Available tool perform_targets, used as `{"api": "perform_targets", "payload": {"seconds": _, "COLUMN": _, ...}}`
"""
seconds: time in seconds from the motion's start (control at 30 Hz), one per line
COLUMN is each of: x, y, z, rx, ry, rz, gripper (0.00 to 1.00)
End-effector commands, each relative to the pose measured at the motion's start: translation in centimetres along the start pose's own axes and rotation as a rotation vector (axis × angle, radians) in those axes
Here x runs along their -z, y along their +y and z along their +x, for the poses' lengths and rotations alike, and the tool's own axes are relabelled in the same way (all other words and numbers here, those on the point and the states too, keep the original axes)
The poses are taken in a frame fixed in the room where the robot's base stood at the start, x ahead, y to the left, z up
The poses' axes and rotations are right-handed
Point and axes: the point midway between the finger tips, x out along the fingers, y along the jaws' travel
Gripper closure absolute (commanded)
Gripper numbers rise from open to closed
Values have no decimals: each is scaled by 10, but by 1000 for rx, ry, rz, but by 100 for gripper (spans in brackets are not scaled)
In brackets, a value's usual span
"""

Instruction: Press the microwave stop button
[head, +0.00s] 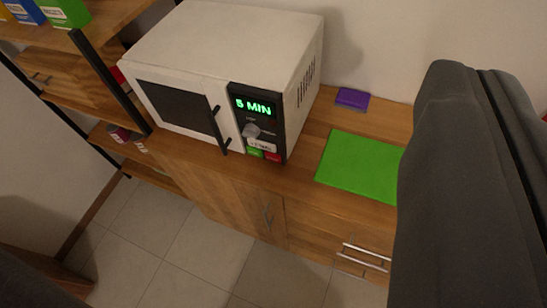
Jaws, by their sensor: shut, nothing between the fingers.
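The white microwave (225,45) stands on the wooden counter with its dark door shut. Its black control panel (262,125) shows "5 MIN" in green on the display (254,106). Below the display is a round grey knob (251,131). At the panel's bottom are a green button (254,152) and a red button (272,156), which looks like the stop button; its label is too small to read. My gripper (478,70) is large and dark at the right of the view. It is shut and empty, to the right of the microwave and apart from it.
A shelf (100,30) with colored boxes stands at the left. A drawer handle (365,254) sticks out below. The tiled floor (180,255) in front is clear.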

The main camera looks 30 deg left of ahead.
Motion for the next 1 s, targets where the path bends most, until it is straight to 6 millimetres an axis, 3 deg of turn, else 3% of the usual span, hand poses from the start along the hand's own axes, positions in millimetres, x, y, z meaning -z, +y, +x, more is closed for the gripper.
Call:
{"api": "perform_targets", "payload": {"seconds": 0.17, "x": -12, "y": -3, "z": 25, "rx": -17, "ry": -17, "rz": -75, "gripper": 100}}
{"api": "perform_targets", "payload": {"seconds": 0.37, "x": -66, "y": -34, "z": 110, "rx": -52, "ry": -75, "rz": -394, "gripper": 100}}
{"api": "perform_targets", "payload": {"seconds": 0.5, "x": -120, "y": -56, "z": 171, "rx": -31, "ry": -113, "rz": -687, "gripper": 100}}
{"api": "perform_targets", "payload": {"seconds": 0.7, "x": -210, "y": -98, "z": 238, "rx": 75, "ry": -143, "rz": -1083, "gripper": 100}}
{"api": "perform_targets", "payload": {"seconds": 0.83, "x": -275, "y": -128, "z": 267, "rx": 183, "ry": -146, "rz": -1317, "gripper": 100}}
{"api": "perform_targets", "payload": {"seconds": 1.0, "x": -367, "y": -165, "z": 286, "rx": 365, "ry": -129, "rz": -1584, "gripper": 100}}
